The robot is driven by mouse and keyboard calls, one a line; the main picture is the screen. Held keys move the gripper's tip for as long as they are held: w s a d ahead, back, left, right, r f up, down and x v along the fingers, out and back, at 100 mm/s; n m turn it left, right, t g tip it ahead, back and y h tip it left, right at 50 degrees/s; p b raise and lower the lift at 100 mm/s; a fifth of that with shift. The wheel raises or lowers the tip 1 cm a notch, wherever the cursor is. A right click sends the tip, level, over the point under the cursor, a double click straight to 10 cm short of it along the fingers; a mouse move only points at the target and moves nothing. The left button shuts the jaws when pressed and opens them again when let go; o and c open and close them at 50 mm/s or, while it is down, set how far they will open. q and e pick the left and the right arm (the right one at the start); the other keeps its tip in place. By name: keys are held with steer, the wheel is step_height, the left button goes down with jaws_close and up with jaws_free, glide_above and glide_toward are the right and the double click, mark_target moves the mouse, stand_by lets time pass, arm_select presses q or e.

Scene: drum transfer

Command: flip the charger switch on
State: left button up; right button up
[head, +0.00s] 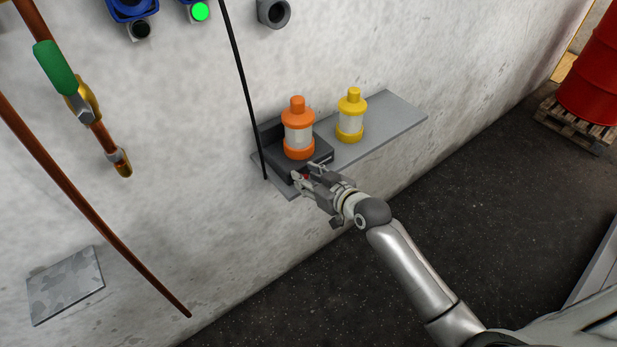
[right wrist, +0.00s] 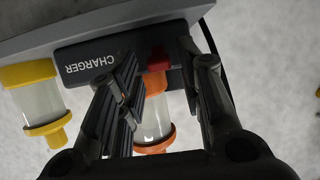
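The dark charger (head: 272,141) sits on the left end of a grey wall shelf, with an orange-capped lantern-like unit (head: 298,133) on it. In the right wrist view the charger (right wrist: 110,58) appears upside down with its CHARGER label. Its red switch (right wrist: 158,60) shows between my right gripper's fingers; its setting is unclear. My right gripper (head: 309,172) is at the charger's front edge, its fingers apart. In the right wrist view the gripper (right wrist: 157,68) has one finger either side of the switch; contact cannot be told. My left gripper is out of view.
A yellow-capped unit (head: 350,116) stands on the shelf (head: 395,110) to the right. A black cable (head: 243,85) hangs at the charger's left. Copper pipes with a green-handled valve (head: 55,68) run along the left wall. A red drum (head: 592,75) stands on a pallet at far right.

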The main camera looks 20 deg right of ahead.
steer(key=shift+s, duration=0.1)
steer(key=v, duration=1.2)
stand_by(0.5)
steer(key=s+d+f+m+g+h+b, duration=0.1)
steer(key=s+d+f+g, duration=0.15)
steer(key=f, duration=0.85)
steer(key=s+d+f+m+g+h+b, duration=0.1)
steer(key=s+f+h, duration=0.15)
steer(key=f, duration=0.95)
steer(key=s+d+f+g+b, duration=0.15)
steer(key=s+f, duration=0.25)
steer(key=f, duration=0.7)
steer(key=s+f+g, duration=0.2)
steer(key=s+f, duration=0.5)
steer(key=s, duration=0.3)
steer(key=s+a+f+g+h+b, duration=0.1)
steer(key=s+f+g, duration=0.1)
steer(key=s+f, duration=0.6)
steer(key=s+a+f+g, duration=0.1)
steer(key=s+f+g, duration=0.2)
steer(key=s+f, duration=0.4)
steer(key=s, duration=0.6)
steer(key=shift+a+f, duration=0.2)
steer(key=shift+f, duration=0.1)
steer(key=shift+s, duration=0.15)
